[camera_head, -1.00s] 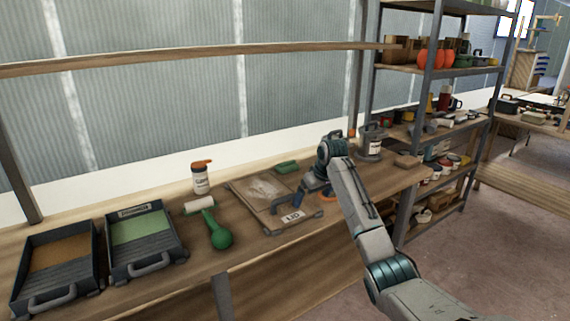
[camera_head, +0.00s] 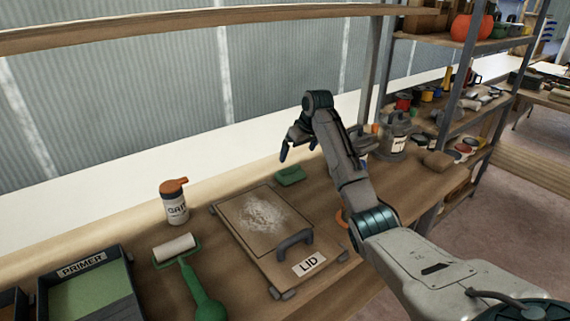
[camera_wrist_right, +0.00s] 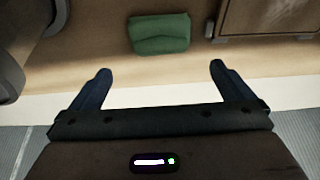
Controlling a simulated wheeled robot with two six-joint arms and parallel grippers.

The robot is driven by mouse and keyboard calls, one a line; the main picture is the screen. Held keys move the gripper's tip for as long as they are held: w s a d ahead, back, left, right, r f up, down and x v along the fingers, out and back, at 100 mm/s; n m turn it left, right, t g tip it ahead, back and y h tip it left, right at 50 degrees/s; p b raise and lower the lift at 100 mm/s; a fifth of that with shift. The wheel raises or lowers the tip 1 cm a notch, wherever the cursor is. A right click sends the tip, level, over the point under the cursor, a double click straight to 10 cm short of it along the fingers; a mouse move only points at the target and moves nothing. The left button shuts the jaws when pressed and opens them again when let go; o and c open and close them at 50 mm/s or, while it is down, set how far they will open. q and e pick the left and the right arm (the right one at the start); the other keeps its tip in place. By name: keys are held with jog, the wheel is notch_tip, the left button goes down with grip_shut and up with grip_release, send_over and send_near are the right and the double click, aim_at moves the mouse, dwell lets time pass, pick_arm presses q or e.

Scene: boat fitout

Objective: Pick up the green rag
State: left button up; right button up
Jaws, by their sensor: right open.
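The green rag (camera_head: 290,176) lies folded on the wooden bench, behind the lid board and near the back wall. In the right wrist view the rag (camera_wrist_right: 160,34) lies at the top middle, beyond the fingertips and roughly centred between them. My right gripper (camera_head: 300,151) is above the bench, over and slightly behind the rag, apart from it. In the wrist view the right gripper (camera_wrist_right: 160,68) is open, with nothing between its fingers. My left gripper is in neither view.
The board marked LID (camera_head: 270,233) with a grey handle lies in front of the rag. A grit bottle (camera_head: 174,203), a roller (camera_head: 173,247) and a primer tray (camera_head: 92,290) are at left. A grey can (camera_head: 396,135) stands at right. An overhead wooden rail (camera_head: 200,18) crosses the back.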

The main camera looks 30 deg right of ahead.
aim_at(292, 169)
jog(key=x, duration=0.4)
jog(key=shift+w+f, duration=0.4)
jog(key=shift+f, duration=0.35)
jog(key=x, duration=0.3)
jog(key=p+x, duration=0.1)
jog(key=x, duration=0.1)
jog(key=shift+s+f, duration=0.2)
jog(key=shift+s, duration=0.05)
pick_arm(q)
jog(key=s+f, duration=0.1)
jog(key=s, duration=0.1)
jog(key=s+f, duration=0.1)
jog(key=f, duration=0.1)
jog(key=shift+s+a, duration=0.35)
pick_arm(e)
jog(key=shift+c, duration=0.2)
jog(key=c, duration=0.6)
